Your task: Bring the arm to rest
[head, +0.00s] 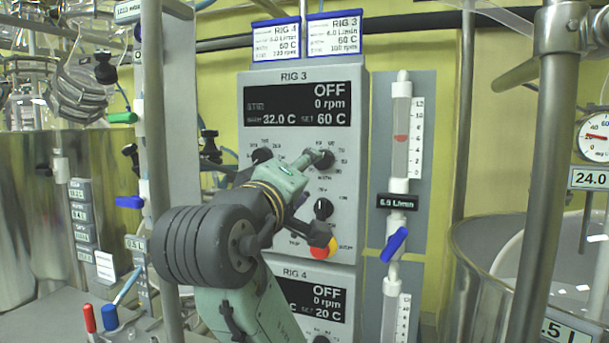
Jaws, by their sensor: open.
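My arm reaches up from the bottom of the head view, and my gripper (316,198) is in front of the RIG 3 control box (356,90). The gripper is open, with nothing seen between its fingers. One finger side lies over the area of the upper right knob; whether it touches the knob or the panel cannot be told. The wrist hides part of the panel's lower left. The RIG 3 display (296,103) reads OFF, 0 rpm, 32.0 C and SET 60 C.
A flowmeter (401,135) with a blue valve handle (394,244) stands right of the box. The RIG 4 display (318,299) is below. Metal posts (548,150) rise at right and left. A steel vessel (30,225) is at left, and a dial gauge (594,138) at far right.

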